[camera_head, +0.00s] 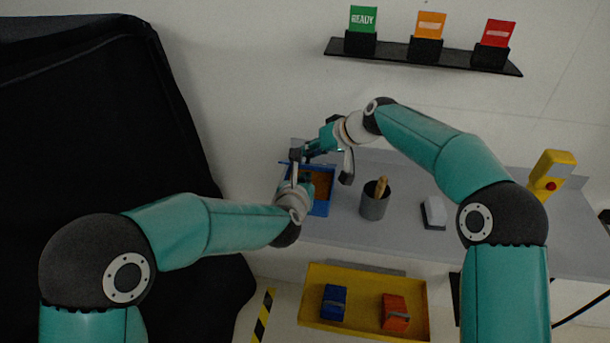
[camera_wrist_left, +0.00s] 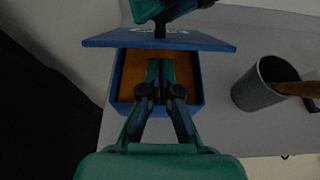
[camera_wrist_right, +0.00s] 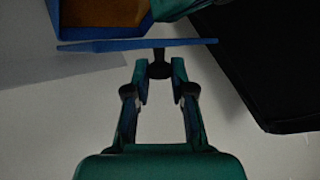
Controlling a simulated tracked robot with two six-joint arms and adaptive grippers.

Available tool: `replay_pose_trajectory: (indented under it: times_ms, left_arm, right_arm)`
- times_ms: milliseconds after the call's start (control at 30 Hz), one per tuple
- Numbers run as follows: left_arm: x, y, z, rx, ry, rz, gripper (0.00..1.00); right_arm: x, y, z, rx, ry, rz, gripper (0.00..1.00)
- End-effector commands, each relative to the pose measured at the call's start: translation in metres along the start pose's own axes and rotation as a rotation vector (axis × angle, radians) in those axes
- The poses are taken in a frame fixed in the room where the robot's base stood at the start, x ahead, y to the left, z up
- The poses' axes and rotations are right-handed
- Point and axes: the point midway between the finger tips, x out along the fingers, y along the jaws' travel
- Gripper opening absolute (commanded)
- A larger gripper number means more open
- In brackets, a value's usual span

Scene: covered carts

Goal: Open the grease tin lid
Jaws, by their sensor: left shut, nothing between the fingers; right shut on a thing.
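The grease tin is an open blue box with orange-brown contents; its wall shows in the head view (camera_head: 322,208) and the left wrist view (camera_wrist_left: 197,98). Its blue lid (camera_wrist_left: 212,42) stands tilted up at the tin's far side, edge-on in the right wrist view (camera_wrist_right: 100,45). I cannot tell whether the lid touches the rim. My right gripper (camera_wrist_right: 159,70) is shut on the lid's dark knob (camera_wrist_right: 159,67); its tip also shows above the lid in the left wrist view. My left gripper (camera_wrist_left: 160,65) is shut and empty, over the tin's opening.
A grey cup (camera_head: 374,205) with a wooden-handled tool stands right of the tin on the grey cart top (camera_head: 440,170). Beyond it are a white-topped block (camera_head: 434,211) and a yellow device (camera_head: 551,172). A yellow tray (camera_head: 365,280) sits below. Black cloth (camera_head: 90,120) fills the left.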

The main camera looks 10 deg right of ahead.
Motion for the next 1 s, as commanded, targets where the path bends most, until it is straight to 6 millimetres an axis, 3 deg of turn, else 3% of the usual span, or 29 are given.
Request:
replay_pose_trajectory:
  times_ms: [133, 500, 700, 900, 933, 1000]
  left_arm:
    - [0.002, 0.000, 0.009, 0.000, 0.000, -0.001, 0.00]
    - [0.003, 0.000, 0.012, 0.000, 0.001, -0.001, 0.00]
    - [0.006, 0.000, 0.030, -0.001, -0.005, 0.000, 0.00]
    - [0.005, 0.001, 0.033, 0.001, -0.012, 0.002, 0.00]
    - [0.005, 0.001, 0.033, 0.001, -0.013, 0.002, 0.00]
    - [0.005, 0.001, 0.033, 0.001, -0.013, 0.002, 0.00]
  right_arm:
    - [-0.002, 0.004, 0.001, 0.001, -0.006, 0.004, 0.00]
    - [-0.003, 0.004, 0.001, 0.001, -0.006, 0.004, 0.00]
    - [-0.002, 0.004, 0.001, 0.001, -0.006, 0.004, 0.00]
    - [-0.001, 0.003, 0.003, 0.001, -0.010, 0.003, 0.00]
    - [-0.001, 0.003, 0.003, 0.001, -0.011, 0.002, 0.25]
    - [0.000, 0.003, 0.003, 0.001, -0.011, 0.002, 0.37]
